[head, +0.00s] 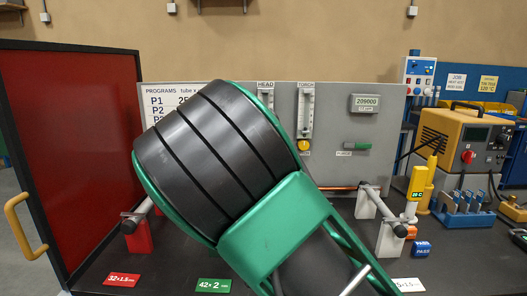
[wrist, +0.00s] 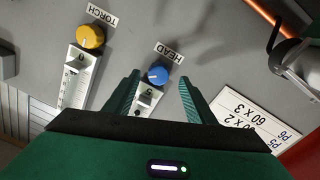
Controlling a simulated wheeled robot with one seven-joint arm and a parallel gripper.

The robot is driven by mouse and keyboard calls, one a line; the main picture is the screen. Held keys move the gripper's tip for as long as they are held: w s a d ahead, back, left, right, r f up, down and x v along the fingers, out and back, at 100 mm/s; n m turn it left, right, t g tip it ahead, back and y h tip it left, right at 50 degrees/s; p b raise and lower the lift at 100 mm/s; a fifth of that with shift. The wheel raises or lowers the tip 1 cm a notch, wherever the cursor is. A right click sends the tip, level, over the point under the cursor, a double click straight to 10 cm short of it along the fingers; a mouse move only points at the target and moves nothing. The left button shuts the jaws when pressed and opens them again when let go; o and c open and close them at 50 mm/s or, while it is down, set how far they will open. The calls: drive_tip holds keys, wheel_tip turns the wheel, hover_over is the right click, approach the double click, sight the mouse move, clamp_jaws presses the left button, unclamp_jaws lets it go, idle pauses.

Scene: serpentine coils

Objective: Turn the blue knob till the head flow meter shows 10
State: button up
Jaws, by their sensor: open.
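The blue knob (wrist: 157,74) sits on the grey panel under the HEAD label (wrist: 166,54) in the wrist view, which shows the panel upside down. My gripper (wrist: 160,77) is open, with one finger on each side of the knob. In the head view the meter's top (head: 266,93) shows, while my arm hides the knob and gripper.
The torch flow meter (head: 306,108) and its yellow knob (head: 304,146) stand beside the head meter. A red screen (head: 75,140) stands left. A program sign (wrist: 238,115) is near the right finger.

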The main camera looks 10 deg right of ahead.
drive_tip(key=shift+x, duration=2.4)
drive_tip(key=c, duration=1)
